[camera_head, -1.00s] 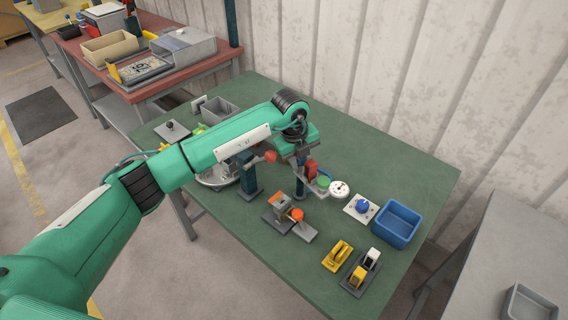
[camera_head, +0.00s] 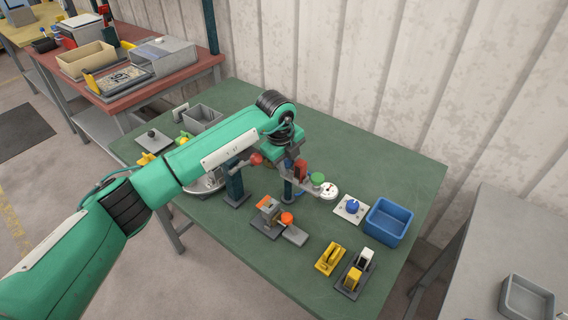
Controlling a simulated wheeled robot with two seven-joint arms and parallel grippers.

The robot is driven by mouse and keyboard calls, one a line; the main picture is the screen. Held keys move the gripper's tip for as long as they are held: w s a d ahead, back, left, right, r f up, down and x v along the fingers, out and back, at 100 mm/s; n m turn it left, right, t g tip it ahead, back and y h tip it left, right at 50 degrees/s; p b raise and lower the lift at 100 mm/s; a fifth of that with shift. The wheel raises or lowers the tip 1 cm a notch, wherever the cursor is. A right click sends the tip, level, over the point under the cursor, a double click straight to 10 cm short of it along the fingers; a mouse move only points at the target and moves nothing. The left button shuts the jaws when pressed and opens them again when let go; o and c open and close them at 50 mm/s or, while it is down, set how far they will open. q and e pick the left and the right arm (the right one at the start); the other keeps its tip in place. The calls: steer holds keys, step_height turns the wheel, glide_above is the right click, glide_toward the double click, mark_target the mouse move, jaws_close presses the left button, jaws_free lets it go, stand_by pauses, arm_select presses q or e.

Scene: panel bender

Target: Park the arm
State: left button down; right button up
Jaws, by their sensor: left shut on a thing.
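A small grey swing arm (camera_head: 310,188) stands out from a dark blue post (camera_head: 287,190) on the green table. It carries a red block (camera_head: 300,169), a green cap (camera_head: 317,179) and a white round dial (camera_head: 329,191) at its right end. My left gripper (camera_head: 291,168) points down beside the post. It is shut at the red block, and the forearm and wrist hide most of the jaws, so the exact contact is hard to see. My right gripper is out of view.
On the green table (camera_head: 240,250) stand an orange-knobbed fixture (camera_head: 268,218), a red-ball lever (camera_head: 256,159), a blue-knob plate (camera_head: 351,208), a blue bin (camera_head: 388,222) and yellow clamps (camera_head: 330,259). A grey side table (camera_head: 490,250) is at right.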

arm_select(q)
steer(key=shift+r, duration=0.1)
steer(key=c, duration=1.2)
jaws_free()
steer(key=r+b, duration=0.1)
steer(key=r, duration=0.3)
steer(key=s+a+r+b, duration=0.1)
steer(key=r, duration=0.4)
steer(key=a+r+b, duration=0.1)
steer(key=r, duration=0.3)
steer(key=shift+s+r, duration=0.2)
steer(key=shift+s, duration=0.15)
